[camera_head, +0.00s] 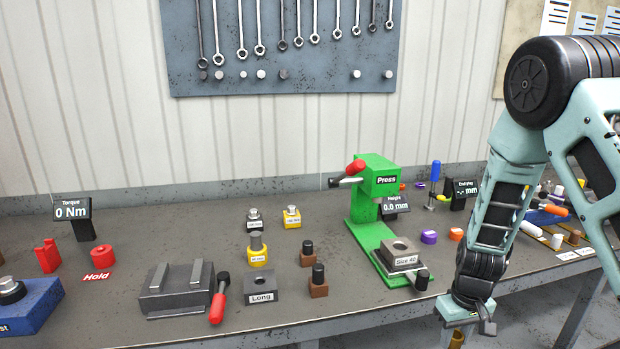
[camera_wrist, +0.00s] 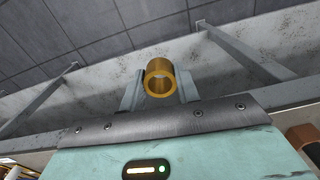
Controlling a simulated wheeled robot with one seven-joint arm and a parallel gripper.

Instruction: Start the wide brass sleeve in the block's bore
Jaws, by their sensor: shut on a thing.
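My gripper (camera_head: 457,328) is at the lower right of the head view, near the bench's front edge, and points down. It is shut on a wide brass sleeve (camera_head: 457,341), which also shows in the wrist view (camera_wrist: 149,79) between the fingers with its open end facing the camera. A grey block labelled Size 40 (camera_head: 418,262) sits on the base of the green press (camera_head: 373,225), with a dark round bore in its top. The sleeve is apart from this block, to its right and nearer the camera.
A block labelled Long (camera_head: 262,285), a grey vise (camera_head: 177,290) with a red handle and several small brown and yellow parts stand left of the press. A black-knobbed lever (camera_head: 421,280) sits beside the Size 40 block. Purple and orange rings lie behind.

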